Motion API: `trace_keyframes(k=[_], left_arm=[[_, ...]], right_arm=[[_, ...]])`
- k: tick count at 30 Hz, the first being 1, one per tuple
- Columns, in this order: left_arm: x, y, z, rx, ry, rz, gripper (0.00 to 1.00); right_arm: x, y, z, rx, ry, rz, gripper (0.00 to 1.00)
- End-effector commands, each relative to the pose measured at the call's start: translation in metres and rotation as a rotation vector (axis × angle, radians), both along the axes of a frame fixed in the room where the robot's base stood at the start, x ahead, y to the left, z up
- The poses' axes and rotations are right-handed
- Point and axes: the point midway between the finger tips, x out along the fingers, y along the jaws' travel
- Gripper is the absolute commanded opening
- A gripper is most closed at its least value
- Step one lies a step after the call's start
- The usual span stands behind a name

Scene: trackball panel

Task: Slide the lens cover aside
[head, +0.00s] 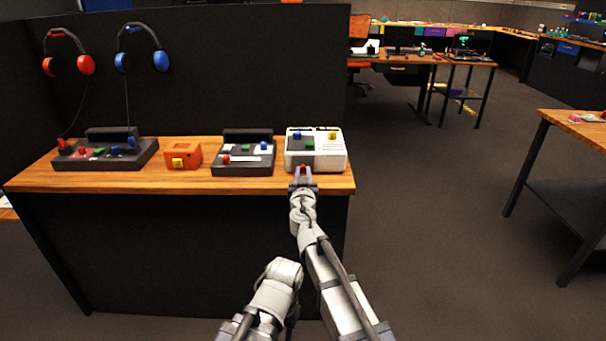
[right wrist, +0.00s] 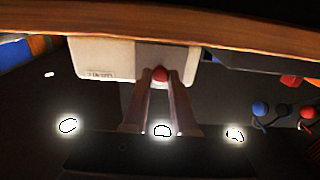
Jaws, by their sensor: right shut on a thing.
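The white trackball panel (head: 331,159) stands at the right end of the wooden desk, with blue and yellow knobs and a green piece on top. Its white body (right wrist: 98,62) and a dark grey section (right wrist: 165,54) also show in the right wrist view. My right gripper (head: 302,172) is at the panel's front, its fingers shut on a small red knob (right wrist: 160,75). The knob (head: 302,168) is mostly hidden by the fingers in the head view. I cannot tell which part is the lens cover. My left gripper does not show.
A dark panel (head: 262,170) with coloured controls sits just left of the white one. Further left are an orange box (head: 190,151) and a larger dark console (head: 75,162). Red headphones (head: 86,64) and blue headphones (head: 160,60) hang on the black partition. Open floor lies to the right.

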Motion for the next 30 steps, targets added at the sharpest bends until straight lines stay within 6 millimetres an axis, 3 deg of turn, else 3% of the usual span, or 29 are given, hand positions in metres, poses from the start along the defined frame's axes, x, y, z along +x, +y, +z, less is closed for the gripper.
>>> trace_keyframes(k=[20,30], left_arm=[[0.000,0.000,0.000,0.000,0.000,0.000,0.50],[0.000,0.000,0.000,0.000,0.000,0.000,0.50]], right_arm=[[0.000,-0.003,0.000,0.000,0.000,-0.001,0.00],[-0.001,-0.067,0.000,0.000,0.000,-0.004,0.00]])
